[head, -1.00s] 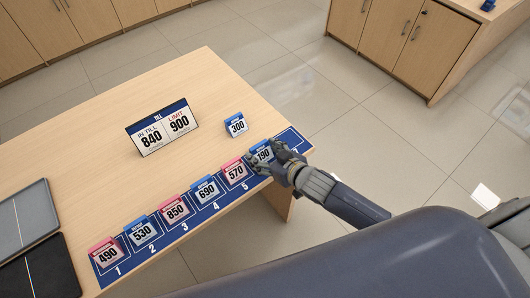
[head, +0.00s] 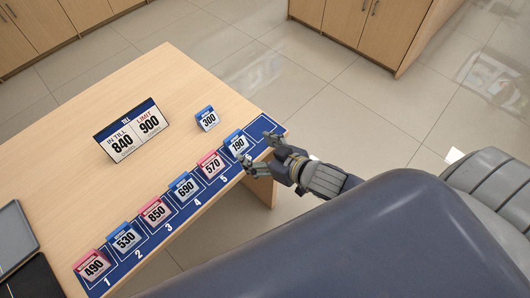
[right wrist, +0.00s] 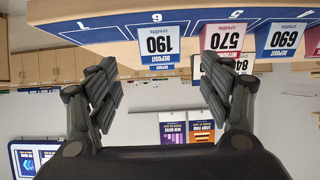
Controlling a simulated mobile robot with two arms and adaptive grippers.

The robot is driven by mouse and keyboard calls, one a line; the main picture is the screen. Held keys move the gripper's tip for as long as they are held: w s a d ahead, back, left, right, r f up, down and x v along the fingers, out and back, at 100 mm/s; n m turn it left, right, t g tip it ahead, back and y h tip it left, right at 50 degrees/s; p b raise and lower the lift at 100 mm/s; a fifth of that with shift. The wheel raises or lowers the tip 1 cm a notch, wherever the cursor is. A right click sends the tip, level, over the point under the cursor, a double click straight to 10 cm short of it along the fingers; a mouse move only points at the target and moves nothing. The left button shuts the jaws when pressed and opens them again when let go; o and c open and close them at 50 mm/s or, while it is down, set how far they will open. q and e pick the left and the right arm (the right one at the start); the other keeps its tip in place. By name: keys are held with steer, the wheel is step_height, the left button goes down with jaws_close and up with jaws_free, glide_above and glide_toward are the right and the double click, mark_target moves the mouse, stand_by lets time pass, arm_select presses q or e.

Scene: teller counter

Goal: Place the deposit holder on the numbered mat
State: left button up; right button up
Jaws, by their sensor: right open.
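The numbered mat (head: 204,207) is a dark blue strip along the table's near edge. The blue deposit holder marked 190 (head: 238,144) stands upright on it, just past the pink 570 holder (head: 211,163); it also shows in the right wrist view (right wrist: 155,42), in the slot labelled 6. My right gripper (head: 259,149) is open and empty, just off the near side of the 190 holder, its fingers apart from it. Another blue holder marked 300 (head: 207,119) stands on bare table behind the mat. My left gripper is not in view.
Blue and pink holders fill slots 1 to 5; the mat's right end (head: 264,128) is bare. Dark trays (head: 14,233) lie at the left. Cabinets (head: 361,30) stand beyond open floor.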

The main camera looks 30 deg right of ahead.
steer(key=shift+v, duration=1.45)
steer(key=s+d+f+m+g+h, duration=0.1)
steer(key=s+d+f+g, duration=0.15)
steer(key=f, duration=0.75)
steer(key=s+d+f+g+h, duration=0.15)
steer(key=s+d+f, duration=0.25)
steer(key=f, duration=0.6)
steer(key=s+d+f+m+g+h, duration=0.1)
steer(key=s+d+f+h, duration=0.2)
steer(key=f, duration=0.8)
steer(key=s+a+f+g, duration=0.1)
steer(key=s+f, duration=0.4)
steer(key=s, duration=0.3)
steer(key=s+a+f+g+y, duration=0.1)
steer(key=s+a+f+g, duration=0.1)
steer(key=s+f, duration=0.3)
steer(key=s+a+f+g, duration=0.1)
steer(key=s+f, duration=0.4)
steer(key=s, duration=0.5)
steer(key=shift+s+a+g, duration=0.25)
steer(key=shift+s+g, duration=0.1)
steer(key=shift+g, duration=0.35)
